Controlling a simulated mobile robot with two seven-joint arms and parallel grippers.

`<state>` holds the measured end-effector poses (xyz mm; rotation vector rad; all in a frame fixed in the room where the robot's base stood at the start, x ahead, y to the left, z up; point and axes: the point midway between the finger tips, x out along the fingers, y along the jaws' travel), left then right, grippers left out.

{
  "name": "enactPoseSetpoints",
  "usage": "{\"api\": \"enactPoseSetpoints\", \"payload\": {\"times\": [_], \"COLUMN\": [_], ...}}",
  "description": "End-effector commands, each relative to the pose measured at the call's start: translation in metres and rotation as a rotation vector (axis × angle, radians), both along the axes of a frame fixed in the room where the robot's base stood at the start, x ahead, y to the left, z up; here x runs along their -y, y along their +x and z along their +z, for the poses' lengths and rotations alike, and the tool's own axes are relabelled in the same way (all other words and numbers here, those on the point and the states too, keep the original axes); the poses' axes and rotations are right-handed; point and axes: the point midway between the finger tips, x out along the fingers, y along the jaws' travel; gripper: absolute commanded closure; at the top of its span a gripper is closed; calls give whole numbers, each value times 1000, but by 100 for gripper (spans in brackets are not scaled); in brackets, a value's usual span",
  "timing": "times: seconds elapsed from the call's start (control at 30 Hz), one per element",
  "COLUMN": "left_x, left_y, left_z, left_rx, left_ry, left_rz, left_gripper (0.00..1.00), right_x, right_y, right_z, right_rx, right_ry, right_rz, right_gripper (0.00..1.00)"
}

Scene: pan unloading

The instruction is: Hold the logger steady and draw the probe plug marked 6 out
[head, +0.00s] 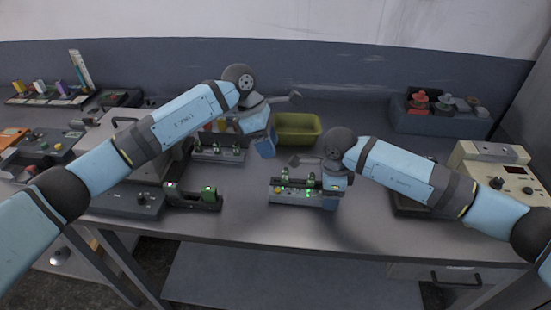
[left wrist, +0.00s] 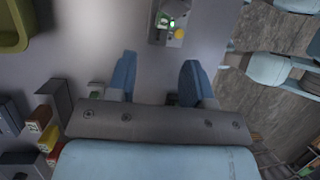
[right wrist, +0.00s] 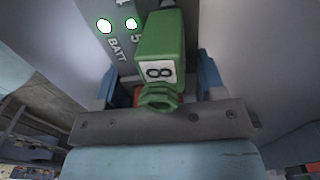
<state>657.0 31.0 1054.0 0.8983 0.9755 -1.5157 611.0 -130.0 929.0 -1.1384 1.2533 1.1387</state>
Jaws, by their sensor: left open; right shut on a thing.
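The logger (head: 292,195) is a grey box with green plugs on top, near the table's front edge. My right gripper (head: 328,192) is shut on its right end. In the right wrist view its fingers straddle the logger (right wrist: 122,50), and a green plug marked 8 (right wrist: 160,45) stands between them. The face reads "BATT" and "5", with two lit green lamps. My left gripper (head: 265,146) is open and empty, in the air behind and left of the logger. In the left wrist view the logger's end (left wrist: 160,35) lies beyond the open fingers (left wrist: 158,75). No mark 6 is legible.
Two similar devices with green plugs stand nearby, one behind (head: 218,156) and one to the left (head: 192,200). An olive bin (head: 297,130) is behind the logger. A blue bin (head: 440,122) is at the back right. Bare table lies between the left device and the logger.

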Motion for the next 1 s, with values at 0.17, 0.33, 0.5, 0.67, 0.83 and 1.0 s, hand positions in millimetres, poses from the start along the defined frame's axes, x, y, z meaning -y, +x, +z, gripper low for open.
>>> {"api": "enactPoseSetpoints", "payload": {"times": [0.17, 0.33, 0.5, 0.67, 0.83, 1.0], "left_x": [-8, -10, -10, -10, -10, -10], "left_y": [3, 4, 4, 4, 4, 4], "left_z": [18, 24, 24, 24, 24, 24], "left_rx": [1, 0, 0, 0, 0, 0], "left_ry": [0, 0, 0, 0, 0, 0], "left_rz": [1, 1, 1, 1, 1, 1], "left_gripper": [53, 53, 53, 53, 53, 53], "right_x": [0, 0, 0, 0, 0, 0], "right_y": [0, 0, 0, 0, 0, 0], "right_z": [1, 1, 1, 1, 0, 2], "right_rx": [1, 1, 1, 1, 1, 1], "right_ry": [1, 1, 1, 1, 1, 1], "right_rz": [0, 0, 0, 0, 0, 0], "right_gripper": [70, 70, 70, 13, 6, 6]}}
